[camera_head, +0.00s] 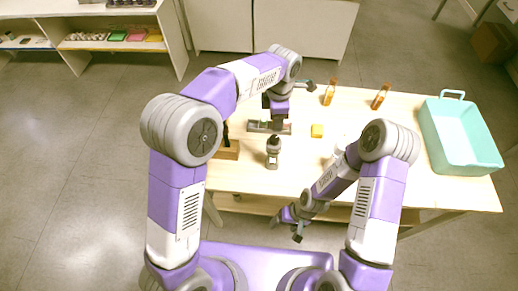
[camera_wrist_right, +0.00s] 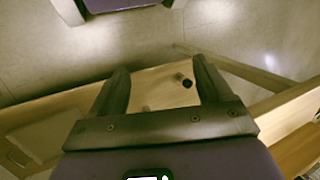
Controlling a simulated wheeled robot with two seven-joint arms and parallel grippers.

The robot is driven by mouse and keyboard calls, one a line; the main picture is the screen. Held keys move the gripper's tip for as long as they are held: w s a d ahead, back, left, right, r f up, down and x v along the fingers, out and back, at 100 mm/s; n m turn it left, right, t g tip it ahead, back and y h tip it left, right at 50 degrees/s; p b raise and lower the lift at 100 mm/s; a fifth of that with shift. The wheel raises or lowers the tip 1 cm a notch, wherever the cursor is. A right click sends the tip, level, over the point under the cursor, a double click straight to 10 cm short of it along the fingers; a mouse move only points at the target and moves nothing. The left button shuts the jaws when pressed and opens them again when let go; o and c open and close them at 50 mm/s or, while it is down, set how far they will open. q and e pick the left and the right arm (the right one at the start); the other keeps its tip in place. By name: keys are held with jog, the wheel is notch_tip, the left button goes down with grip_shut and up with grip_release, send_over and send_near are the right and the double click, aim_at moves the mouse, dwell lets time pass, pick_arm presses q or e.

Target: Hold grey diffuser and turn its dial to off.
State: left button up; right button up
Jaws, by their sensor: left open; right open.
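A small grey device with a dark top, likely the grey diffuser (camera_head: 273,152), stands upright near the table's front edge in the head view. Its dial cannot be made out. My right gripper (camera_head: 297,223) hangs low in front of the table, away from the diffuser. In the right wrist view my right gripper (camera_wrist_right: 160,88) is open with nothing between its fingers.
A teal basket (camera_head: 465,135) sits at the table's right end. The table (camera_head: 350,112) has clear room right of the block.

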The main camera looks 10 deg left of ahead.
aim_at(273, 155)
jog(key=w+a+r+n+t+h, duration=0.1)
jog(key=w+a+r+n+h, duration=0.35)
jog(key=r+n+h, duration=0.3)
jog(key=w+a+r+n+t+h, duration=0.2)
jog(key=w+a+r+n+h, duration=0.25)
jog(key=r+n+h, duration=0.35)
jog(key=w+a+f+n+t, duration=0.1)
jog(key=w+n+t, duration=0.1)
jog(key=w, duration=0.1)
jog(key=w+f+n+t, duration=0.2)
jog(key=w, duration=0.1)
jog(key=w+a+f+n+t, duration=0.1)
jog(key=w+n, duration=0.1)
jog(key=w, duration=0.1)
jog(key=shift+w+a+f+n+t+h, duration=0.1)
jog(key=shift+a+f+n+t+h, duration=0.05)
jog(key=shift+a+n+t+h, duration=0.25)
jog(key=shift+w+a+n+t, duration=0.2)
jog(key=shift+w+n+t, duration=0.35)
jog(key=shift+n, duration=0.2)
jog(key=shift+w+d+f, duration=0.1)
jog(key=shift+w+d, duration=0.05)
jog(key=shift+w, duration=0.05)
jog(key=x, duration=0.7)
